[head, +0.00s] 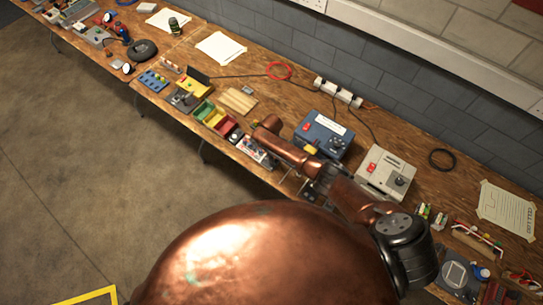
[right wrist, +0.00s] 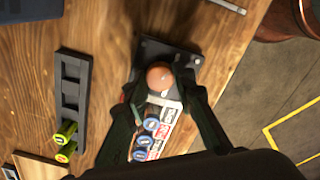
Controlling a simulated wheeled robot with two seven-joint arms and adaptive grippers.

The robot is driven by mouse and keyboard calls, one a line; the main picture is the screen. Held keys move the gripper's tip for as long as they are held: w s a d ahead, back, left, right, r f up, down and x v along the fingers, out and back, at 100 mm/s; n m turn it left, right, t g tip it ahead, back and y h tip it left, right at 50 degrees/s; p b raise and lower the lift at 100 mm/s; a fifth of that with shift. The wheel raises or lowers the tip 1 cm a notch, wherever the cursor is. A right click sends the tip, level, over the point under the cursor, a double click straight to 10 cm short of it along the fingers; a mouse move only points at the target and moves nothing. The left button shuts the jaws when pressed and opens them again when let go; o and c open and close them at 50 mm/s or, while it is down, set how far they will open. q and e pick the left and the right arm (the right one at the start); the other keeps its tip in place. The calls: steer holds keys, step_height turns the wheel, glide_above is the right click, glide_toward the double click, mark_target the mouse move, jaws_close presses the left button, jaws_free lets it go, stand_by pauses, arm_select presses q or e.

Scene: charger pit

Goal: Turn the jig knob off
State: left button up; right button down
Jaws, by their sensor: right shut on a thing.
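In the right wrist view, an orange-brown round knob (right wrist: 159,75) stands on a dark jig plate (right wrist: 150,50) on the wooden bench. My right gripper (right wrist: 165,90) is shut on the knob, with one dark finger at each side of it. Which way the knob is turned cannot be told. In the head view my copper-coloured right arm reaches across the bench front and hides most of the jig and the fingers. My left gripper is in neither view.
A blue box (head: 321,135) and a grey box (head: 386,174) stand behind my right arm. A black rack (right wrist: 69,97) with green-ended cells (right wrist: 66,132) lies left of the jig. The bench edge and open floor (right wrist: 285,90) are right of it. Coloured bins (head: 218,118) stand further left.

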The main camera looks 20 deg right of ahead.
steer(key=shift+s, duration=0.1)
stand_by(0.3)
steer(key=c, duration=1.6)
jaws_free()
step_height(320, 180, up, 12)
